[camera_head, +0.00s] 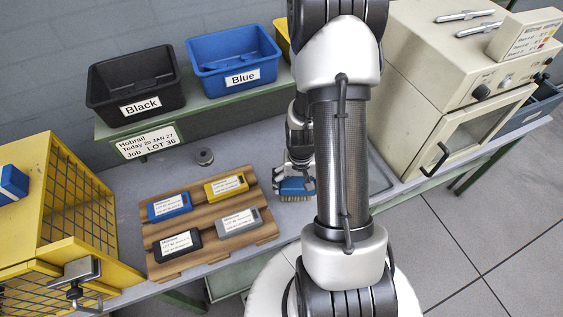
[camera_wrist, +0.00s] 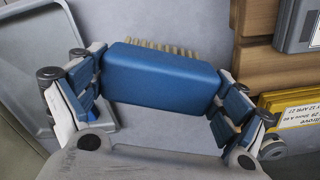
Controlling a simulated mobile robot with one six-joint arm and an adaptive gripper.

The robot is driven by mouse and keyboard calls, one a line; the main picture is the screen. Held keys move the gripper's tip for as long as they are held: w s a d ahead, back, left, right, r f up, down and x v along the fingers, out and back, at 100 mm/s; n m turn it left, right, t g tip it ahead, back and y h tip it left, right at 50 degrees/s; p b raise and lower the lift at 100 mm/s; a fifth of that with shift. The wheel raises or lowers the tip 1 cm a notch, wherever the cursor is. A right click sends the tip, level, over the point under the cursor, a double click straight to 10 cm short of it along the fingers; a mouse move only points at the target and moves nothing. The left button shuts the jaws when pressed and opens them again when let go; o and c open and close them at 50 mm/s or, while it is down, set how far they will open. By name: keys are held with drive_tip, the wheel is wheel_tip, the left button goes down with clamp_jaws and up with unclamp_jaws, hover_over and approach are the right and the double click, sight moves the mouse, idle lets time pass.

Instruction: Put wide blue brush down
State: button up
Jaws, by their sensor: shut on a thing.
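The wide blue brush (camera_head: 296,187) shows in the head view just right of the wooden board, partly hidden behind my arm. Its pale bristles face down, toward the grey bench top. In the wrist view the blue brush (camera_wrist: 163,73) lies across the middle, with its bristles showing along the far edge. My gripper (camera_wrist: 165,88) is shut on the brush, one finger at each end. In the head view my gripper (camera_head: 298,172) is mostly hidden by my arm. I cannot tell whether the bristles touch the bench (camera_head: 250,147).
A wooden board (camera_head: 190,199) with several labelled cartridges lies left of the brush. A yellow cage (camera_head: 75,205) stands at far left. Black (camera_head: 137,88) and blue (camera_head: 235,58) bins sit on the back shelf. A beige oven (camera_head: 440,80) stands right. A grey tray (camera_wrist: 75,30) lies near the brush.

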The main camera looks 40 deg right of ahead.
drive_tip(key=shift+w+d+f+b, duration=0.4)
drive_tip(key=shift+w+d+f, duration=0.15)
drive_tip(key=shift+w, duration=1.5)
drive_tip(key=shift+w+d+f+b, duration=0.35)
drive_tip(key=shift+w+d+f, duration=0.2)
drive_tip(key=shift+w, duration=1.55)
drive_tip(key=shift+w+d+f+b, duration=0.45)
drive_tip(key=shift+w+f, duration=0.2)
drive_tip(key=shift+w, duration=1.4)
drive_tip(key=shift+f, duration=0.1)
drive_tip(key=o, duration=0.7)
drive_tip(key=shift+f, duration=0.1)
drive_tip(key=shift+o, duration=0.7)
